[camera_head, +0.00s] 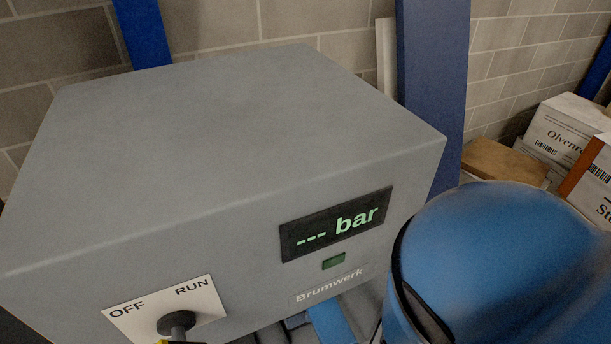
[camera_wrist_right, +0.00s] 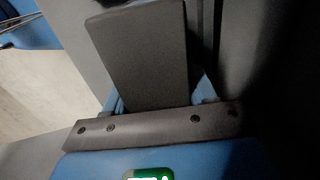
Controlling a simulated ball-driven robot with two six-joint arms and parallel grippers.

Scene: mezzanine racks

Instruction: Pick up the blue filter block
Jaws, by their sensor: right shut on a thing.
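My right gripper (camera_wrist_right: 153,98) shows in the right wrist view, with blue finger parts on both sides of a dark grey block (camera_wrist_right: 140,50). It is shut on this block, which stands out from the gripper's dark crossbar. The block looks dark grey here, so I cannot tell if it is the blue filter block. In the head view, my blue right arm covers the lower right and the right gripper cannot be made out. My left gripper is in neither view.
A large grey machine (camera_head: 230,130) marked Brumwerk fills the head view. Its display (camera_head: 336,223) reads "--- bar", above a small green piece. A black knob (camera_head: 177,322) sits on an OFF/RUN plate. Blue posts and a brick wall stand behind; cardboard boxes (camera_head: 562,128) stand at right.

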